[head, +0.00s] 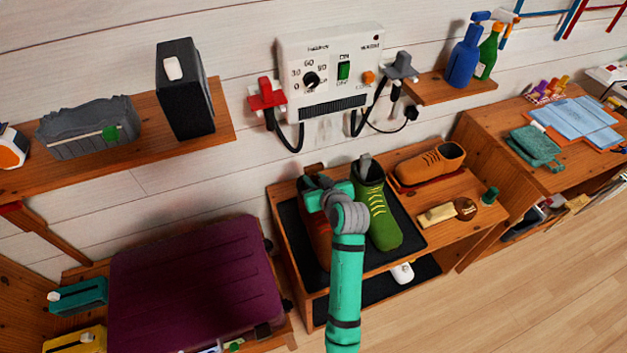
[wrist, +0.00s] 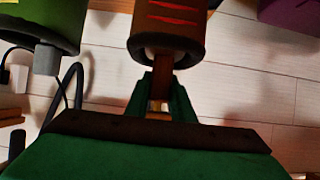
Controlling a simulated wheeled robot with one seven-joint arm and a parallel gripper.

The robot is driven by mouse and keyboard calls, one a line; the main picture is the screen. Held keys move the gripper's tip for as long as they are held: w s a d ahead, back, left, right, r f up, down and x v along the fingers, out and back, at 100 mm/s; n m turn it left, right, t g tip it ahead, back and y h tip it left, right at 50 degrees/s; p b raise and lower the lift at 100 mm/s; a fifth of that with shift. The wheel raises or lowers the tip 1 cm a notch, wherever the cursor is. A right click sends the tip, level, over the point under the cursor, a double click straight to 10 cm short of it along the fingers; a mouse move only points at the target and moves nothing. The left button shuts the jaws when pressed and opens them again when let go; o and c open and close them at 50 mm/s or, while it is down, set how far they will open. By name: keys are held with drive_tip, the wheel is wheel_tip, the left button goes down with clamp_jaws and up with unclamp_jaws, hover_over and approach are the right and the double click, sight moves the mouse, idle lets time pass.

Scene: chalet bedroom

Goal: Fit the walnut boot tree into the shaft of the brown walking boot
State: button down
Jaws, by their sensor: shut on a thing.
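The brown walking boot (head: 317,232) stands on the dark mat of the low bench, mostly hidden behind my arm in the head view. In the wrist view the boot (wrist: 170,28), with red laces, is just beyond the fingertips. My gripper (wrist: 160,88) is shut on a narrow brown piece (wrist: 160,102), which I take for the walnut boot tree. The piece points at the boot's opening, where a pale part shows. How far it is inside the shaft I cannot tell. In the head view my gripper (head: 322,192) is over the boot, its jaws poorly visible.
A green boot (head: 384,222) with yellow laces stands close to the right. A brown shoe (head: 431,164), a tube (head: 437,215) and a round brush (head: 466,207) lie further right. A purple suitcase (head: 195,285) is left. The wall dryer box (head: 333,68) with cables hangs behind.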

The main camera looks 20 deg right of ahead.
drive_tip(key=shift+w+f, duration=0.1)
drive_tip(key=shift+f, duration=0.25)
drive_tip(key=c, duration=1.5)
unclamp_jaws()
drive_tip(key=shift+c, duration=0.2)
